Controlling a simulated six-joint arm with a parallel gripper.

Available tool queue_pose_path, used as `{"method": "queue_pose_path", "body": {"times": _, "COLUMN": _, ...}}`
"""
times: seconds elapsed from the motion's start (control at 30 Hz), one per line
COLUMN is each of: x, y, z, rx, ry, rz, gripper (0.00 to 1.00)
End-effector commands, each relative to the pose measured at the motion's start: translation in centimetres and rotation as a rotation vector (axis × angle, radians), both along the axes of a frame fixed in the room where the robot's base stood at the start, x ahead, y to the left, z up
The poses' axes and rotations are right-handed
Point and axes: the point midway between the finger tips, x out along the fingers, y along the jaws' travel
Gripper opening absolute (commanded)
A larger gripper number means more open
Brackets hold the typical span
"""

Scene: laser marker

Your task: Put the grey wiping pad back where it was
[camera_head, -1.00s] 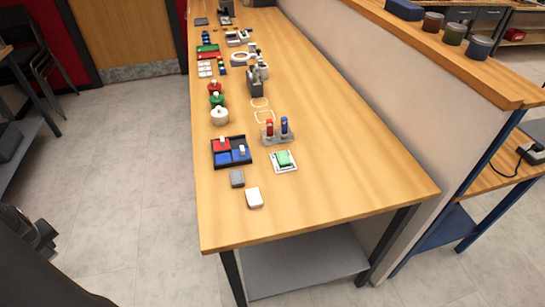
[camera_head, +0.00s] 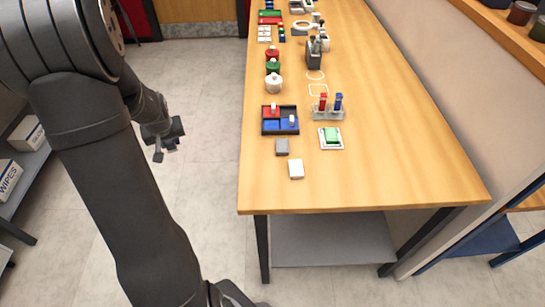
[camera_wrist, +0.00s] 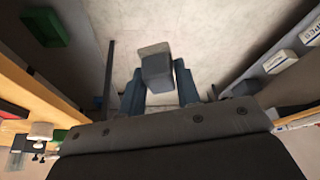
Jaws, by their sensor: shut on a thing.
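My gripper (camera_head: 165,150) hangs in the air over the floor, left of the table. In the wrist view its two fingers (camera_wrist: 156,74) are closed on a grey block (camera_wrist: 155,62), which looks like the grey wiping pad. The held block is too small to make out clearly in the head view. Another small grey block (camera_head: 282,147) lies on the table, near its left edge, with a white block (camera_head: 296,169) just nearer.
The wooden table (camera_head: 390,170) has free room at its near end and right side. A tray (camera_head: 264,128) with red and blue compartments, a green pad on a white base (camera_head: 331,137) and a marker stand (camera_head: 328,115) stand nearby. Lidded pots (camera_head: 273,85) line the left edge.

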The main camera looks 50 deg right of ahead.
Motion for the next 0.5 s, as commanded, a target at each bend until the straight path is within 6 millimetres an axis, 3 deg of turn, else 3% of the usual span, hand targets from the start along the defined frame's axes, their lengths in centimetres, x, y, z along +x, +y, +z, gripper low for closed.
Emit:
{"method": "queue_pose_path", "body": {"times": 0.03, "x": -1.2, "y": -2.1, "z": 0.4, "rx": -0.001, "ry": -0.001, "rz": -0.043, "gripper": 0.09}}
{"method": "queue_pose_path", "body": {"times": 0.2, "x": -5.2, "y": -7.9, "z": 1.6, "rx": -0.001, "ry": -0.001, "rz": -0.169, "gripper": 0.09}}
{"method": "queue_pose_path", "body": {"times": 0.5, "x": -14.1, "y": -16.6, "z": 3.6, "rx": -0.001, "ry": -0.002, "rz": -0.392, "gripper": 0.09}}
